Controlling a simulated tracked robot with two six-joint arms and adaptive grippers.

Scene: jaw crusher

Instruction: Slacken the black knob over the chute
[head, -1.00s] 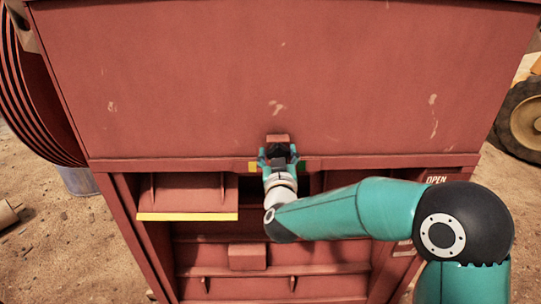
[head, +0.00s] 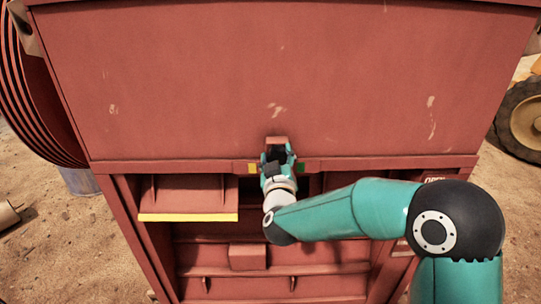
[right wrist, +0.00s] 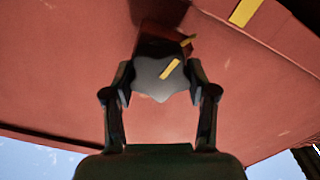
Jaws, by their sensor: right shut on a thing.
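The black knob (right wrist: 152,75) shows in the right wrist view as a dark, lobed disc with a yellow stripe on its face. It sits on the red front of the crusher, over the chute opening. My right gripper (right wrist: 161,82) is shut on it, one finger on each side. In the head view my right gripper (head: 278,158) covers most of the knob. A yellow mark (head: 253,168) lies to the left of the knob and a green mark (head: 301,167) to its right. My left gripper is not in view.
A red flap with a yellow lower edge (head: 188,217) stands out below left. A red block (head: 247,256) sits lower in the recess. An "OPEN" label is partly hidden behind my right arm. A big wheel (head: 525,120) stands at far right.

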